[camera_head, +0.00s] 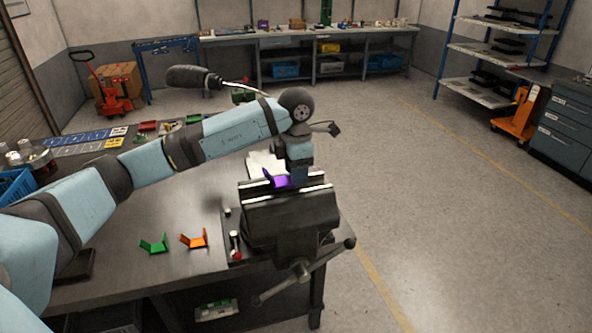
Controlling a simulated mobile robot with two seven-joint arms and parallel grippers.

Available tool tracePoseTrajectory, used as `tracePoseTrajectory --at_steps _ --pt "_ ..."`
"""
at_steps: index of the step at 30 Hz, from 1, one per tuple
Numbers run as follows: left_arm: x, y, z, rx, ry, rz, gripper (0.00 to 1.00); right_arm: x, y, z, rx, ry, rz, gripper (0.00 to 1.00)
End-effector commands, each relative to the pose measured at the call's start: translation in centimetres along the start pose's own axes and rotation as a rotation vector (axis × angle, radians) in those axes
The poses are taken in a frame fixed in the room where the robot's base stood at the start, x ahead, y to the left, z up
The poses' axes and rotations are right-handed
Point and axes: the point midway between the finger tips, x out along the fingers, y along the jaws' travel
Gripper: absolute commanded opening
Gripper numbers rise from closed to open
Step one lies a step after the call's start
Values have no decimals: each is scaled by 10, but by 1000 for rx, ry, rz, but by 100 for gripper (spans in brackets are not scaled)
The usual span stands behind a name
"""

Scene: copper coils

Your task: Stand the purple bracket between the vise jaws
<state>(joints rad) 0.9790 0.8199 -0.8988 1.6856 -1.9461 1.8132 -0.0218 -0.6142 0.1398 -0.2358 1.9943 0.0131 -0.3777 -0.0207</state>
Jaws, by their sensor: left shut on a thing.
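The purple bracket (278,181) is at the vise, at the left part of the gap between its jaws. Its upper part shows above the jaws; its lower part is hidden, so I cannot tell how deep it sits. The dark vise (290,219) is mounted at the right end of the table, its handle towards the front. My left gripper (298,178) is above the jaws, beside the bracket's right side, and shut on it. The fingertips are mostly hidden by the gripper body and the vise. My right gripper is not in view.
A green bracket (154,244) and an orange bracket (194,239) lie on the table (200,210) left of the vise. A white paper (265,163) lies behind the vise. A blue crate (17,187) stands at the left edge. The table's middle is clear.

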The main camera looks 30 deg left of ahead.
Motion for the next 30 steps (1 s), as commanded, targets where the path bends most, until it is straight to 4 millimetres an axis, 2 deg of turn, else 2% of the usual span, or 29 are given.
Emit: tracePoseTrajectory --at_steps 18,30 --pt "15 0 0 0 0 0 17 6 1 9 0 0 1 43" --pt "15 0 0 0 0 0 17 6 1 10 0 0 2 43"
